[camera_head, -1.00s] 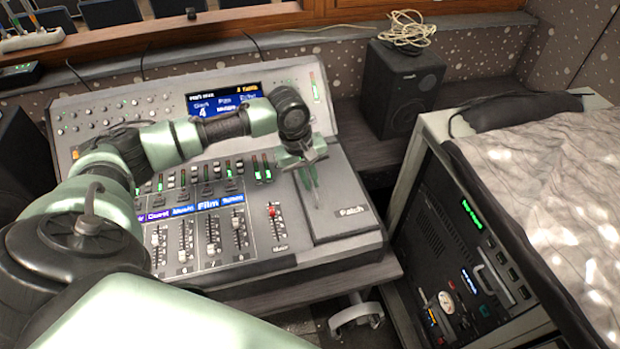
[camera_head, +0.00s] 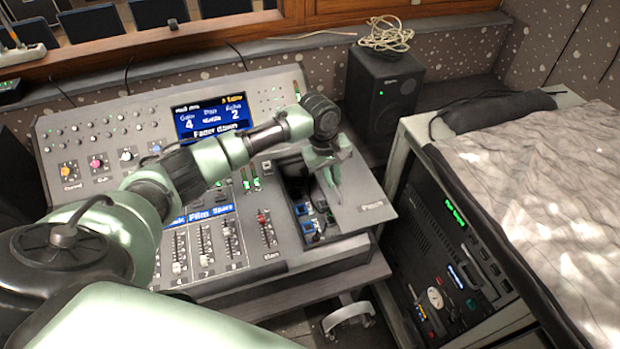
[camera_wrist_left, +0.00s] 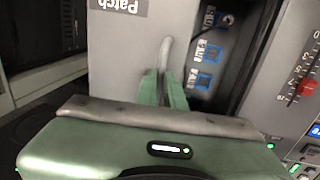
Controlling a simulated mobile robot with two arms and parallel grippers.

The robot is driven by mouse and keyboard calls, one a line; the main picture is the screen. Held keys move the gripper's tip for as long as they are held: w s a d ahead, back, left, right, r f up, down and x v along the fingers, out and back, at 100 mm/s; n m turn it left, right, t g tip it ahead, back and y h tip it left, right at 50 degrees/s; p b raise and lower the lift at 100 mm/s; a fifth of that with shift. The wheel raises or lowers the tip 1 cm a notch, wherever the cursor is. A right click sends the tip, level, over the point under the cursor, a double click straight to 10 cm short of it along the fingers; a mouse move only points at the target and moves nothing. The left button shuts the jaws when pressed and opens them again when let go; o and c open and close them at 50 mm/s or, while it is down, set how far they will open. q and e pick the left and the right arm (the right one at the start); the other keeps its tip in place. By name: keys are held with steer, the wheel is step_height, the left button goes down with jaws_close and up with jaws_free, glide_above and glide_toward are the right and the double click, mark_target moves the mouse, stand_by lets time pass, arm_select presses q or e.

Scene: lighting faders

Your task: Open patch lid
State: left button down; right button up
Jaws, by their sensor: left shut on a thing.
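The grey patch lid (camera_head: 367,203), labelled "Patch", is shifted to the right on the mixing console and juts past its right edge. The patch bay (camera_head: 308,215) beside it is partly uncovered, showing blue-marked sockets, which also show in the left wrist view (camera_wrist_left: 203,80). My left gripper (camera_head: 333,184) is over the lid, its fingers shut on the lid's pale handle. In the left wrist view the green fingers (camera_wrist_left: 163,88) close around the lower part of the handle (camera_wrist_left: 166,50). My right gripper is not in view.
The console's faders (camera_head: 205,245) and lit screen (camera_head: 212,115) lie left of the lid. A black speaker (camera_head: 383,85) stands behind it. A rack (camera_head: 455,255) with a cloth-covered top (camera_head: 540,170) stands to the right, across a gap.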

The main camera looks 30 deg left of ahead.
mark_target(350, 186)
arm_select(q)
steer(key=w+d, duration=0.3)
steer(key=w, duration=0.1)
steer(key=shift+w+d, duration=0.15)
steer(key=shift+d, duration=0.2)
steer(key=c, duration=1.5)
jaws_free()
step_height(350, 186, up, 8)
steer(key=s+a+b, duration=0.1)
steer(key=b, duration=0.1)
steer(key=shift+f, duration=0.2)
steer(key=shift+s, duration=0.1)
